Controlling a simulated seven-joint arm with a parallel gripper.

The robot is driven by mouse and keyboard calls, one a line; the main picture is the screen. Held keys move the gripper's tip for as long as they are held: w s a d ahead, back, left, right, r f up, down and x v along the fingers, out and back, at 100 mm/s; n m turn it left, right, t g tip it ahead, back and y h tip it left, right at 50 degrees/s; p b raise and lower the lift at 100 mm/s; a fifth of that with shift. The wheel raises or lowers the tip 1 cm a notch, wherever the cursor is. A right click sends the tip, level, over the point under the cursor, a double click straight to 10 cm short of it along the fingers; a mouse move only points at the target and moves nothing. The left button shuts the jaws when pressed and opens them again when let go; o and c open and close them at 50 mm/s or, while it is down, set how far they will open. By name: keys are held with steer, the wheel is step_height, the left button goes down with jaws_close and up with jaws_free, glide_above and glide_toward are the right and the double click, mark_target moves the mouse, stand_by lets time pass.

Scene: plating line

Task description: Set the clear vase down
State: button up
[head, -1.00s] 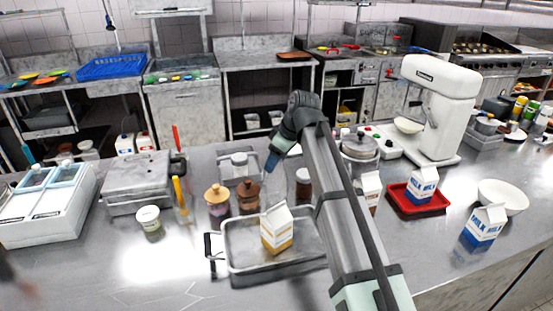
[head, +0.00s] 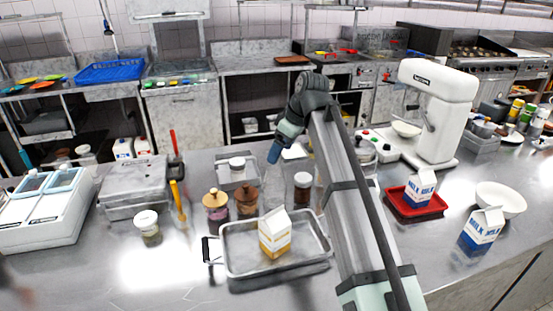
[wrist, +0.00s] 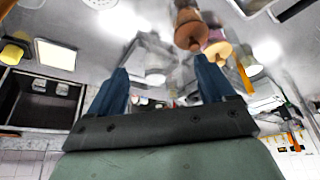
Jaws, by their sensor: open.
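The clear vase (head: 275,187) is a faint see-through shape on the steel counter in the head view, right of the brown jar (head: 247,199) and behind the metal tray (head: 232,263). It appears upright; its outline is hard to make out. My gripper (head: 274,156) is above it, pointing down, its blue fingertips showing. In the wrist view the two blue fingers of my gripper (wrist: 161,67) are spread apart. A pale glassy shape, likely the vase, shows between them, blurred against the counter. I see nothing clamped by the fingers.
A milk carton (head: 274,235) stands in the metal tray. A wooden-lidded jar (head: 215,206) is left of the brown jar, and a dark jar (head: 302,190) is to the vase's right. A small grey tray (head: 229,184) lies behind. Counter is open at front left.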

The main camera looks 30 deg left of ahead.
steer(key=shift+v, duration=2.95)
